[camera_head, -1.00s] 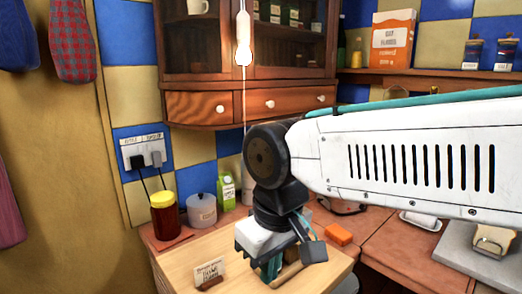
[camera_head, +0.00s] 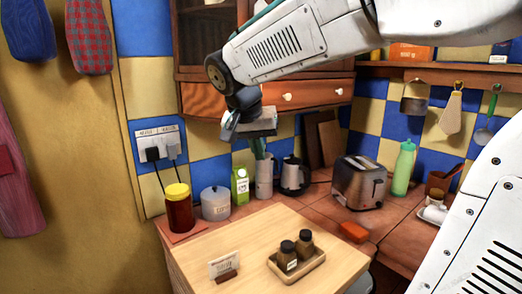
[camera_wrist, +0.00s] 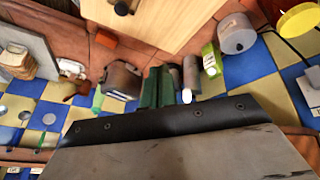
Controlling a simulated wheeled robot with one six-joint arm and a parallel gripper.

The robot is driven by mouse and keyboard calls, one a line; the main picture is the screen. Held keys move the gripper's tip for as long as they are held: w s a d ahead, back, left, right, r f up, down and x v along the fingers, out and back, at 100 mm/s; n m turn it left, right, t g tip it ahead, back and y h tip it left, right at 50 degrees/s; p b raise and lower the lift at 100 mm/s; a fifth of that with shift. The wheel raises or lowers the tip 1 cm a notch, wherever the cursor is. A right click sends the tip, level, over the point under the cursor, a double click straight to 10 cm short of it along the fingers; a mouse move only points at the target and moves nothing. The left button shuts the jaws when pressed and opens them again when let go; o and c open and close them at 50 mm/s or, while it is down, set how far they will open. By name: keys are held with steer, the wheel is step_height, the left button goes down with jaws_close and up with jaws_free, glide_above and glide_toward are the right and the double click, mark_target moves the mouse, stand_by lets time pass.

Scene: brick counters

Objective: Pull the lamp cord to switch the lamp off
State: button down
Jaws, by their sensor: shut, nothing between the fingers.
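I cannot make out the lamp or its cord in either view now. My arm crosses the upper middle of the head view, where a pale bulb-like piece hung on a thin line earlier. My gripper (camera_head: 261,155) points down in front of the wall cabinet's drawers and above the counter. Its green fingers are shut and empty. In the wrist view the gripper (camera_wrist: 158,73) also shows its fingers together with nothing held.
A wooden cabinet (camera_head: 307,93) hangs behind my arm. Below stand a yellow-lidded jar (camera_head: 179,212), a grey canister (camera_head: 215,204), a toaster (camera_head: 358,182) and a green bottle (camera_head: 403,168). A tray (camera_head: 309,270) with two shakers sits on the pale wooden top.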

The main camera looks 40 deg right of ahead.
steer(key=w+d+r+m+h, duration=0.2)
steer(key=w+d+m, duration=0.2)
steer(key=w, duration=0.8)
steer(key=shift+d+r+m, duration=0.2)
steer(key=shift+d+m, duration=0.1)
steer(key=shift+d, duration=0.15)
steer(key=x, duration=0.7)
steer(key=shift+d, duration=0.1)
steer(key=shift+s, duration=0.1)
steer(key=a, duration=0.2)
steer(key=a+r, duration=0.1)
steer(key=shift+s, duration=0.4)
